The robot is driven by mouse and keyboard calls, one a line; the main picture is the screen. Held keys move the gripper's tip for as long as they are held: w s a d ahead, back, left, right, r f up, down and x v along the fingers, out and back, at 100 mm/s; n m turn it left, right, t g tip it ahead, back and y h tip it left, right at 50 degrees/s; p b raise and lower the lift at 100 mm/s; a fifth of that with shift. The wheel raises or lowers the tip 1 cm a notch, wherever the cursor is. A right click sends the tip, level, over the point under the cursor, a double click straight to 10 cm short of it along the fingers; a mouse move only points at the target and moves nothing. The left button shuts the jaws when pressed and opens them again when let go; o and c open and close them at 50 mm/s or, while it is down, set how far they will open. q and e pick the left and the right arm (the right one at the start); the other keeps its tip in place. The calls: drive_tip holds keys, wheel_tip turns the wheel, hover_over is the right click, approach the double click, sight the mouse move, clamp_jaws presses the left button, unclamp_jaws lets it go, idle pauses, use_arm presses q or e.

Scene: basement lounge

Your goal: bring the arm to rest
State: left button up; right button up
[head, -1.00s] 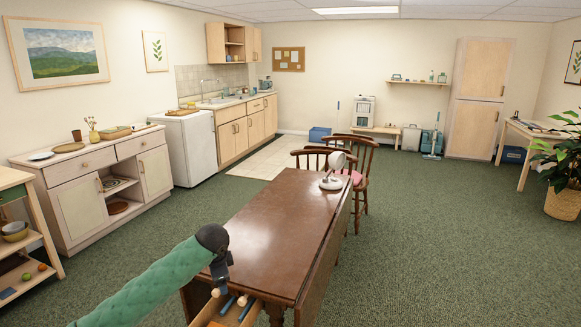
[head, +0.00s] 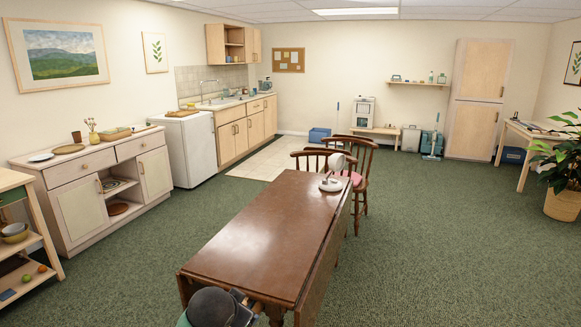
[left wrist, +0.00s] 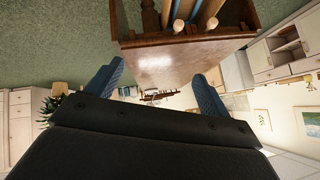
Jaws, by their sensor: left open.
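My left gripper (head: 246,308) is at the bottom edge of the head view, low by the near end of the brown table (head: 262,235). Much of the arm is out of frame. In the left wrist view its two blue fingers (left wrist: 158,88) are spread apart with nothing between them. An open wooden drawer (left wrist: 240,38) with several rod-like handles (left wrist: 178,14) shows beyond the fingertips, apart from them. In the head view the drawer is hidden behind my arm or below the frame. My right gripper is in neither view.
A white lamp (head: 332,181) stands at the table's far end, with wooden chairs (head: 362,160) beyond. A sideboard (head: 80,208) and a shelf cart (head: 22,235) stand at the left. Green carpet (head: 430,250) is clear to the right of the table.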

use_arm(q)
drive_tip(key=s+f+n+g, duration=0.1)
drive_tip(key=s+f+g, duration=0.1)
drive_tip(key=s+f, duration=0.5)
drive_tip(key=s+f+n+g+p, duration=0.1)
drive_tip(key=s+f, duration=0.6)
drive_tip(key=s, duration=0.9)
drive_tip(key=s+f+n+g, duration=0.2)
drive_tip(key=s+f, duration=0.6)
drive_tip(key=s, duration=0.4)
drive_tip(key=shift+s+a+g+h, duration=0.3)
drive_tip(key=shift+g+h, duration=0.1)
drive_tip(key=shift+g, duration=0.4)
drive_tip(key=shift+f, duration=0.1)
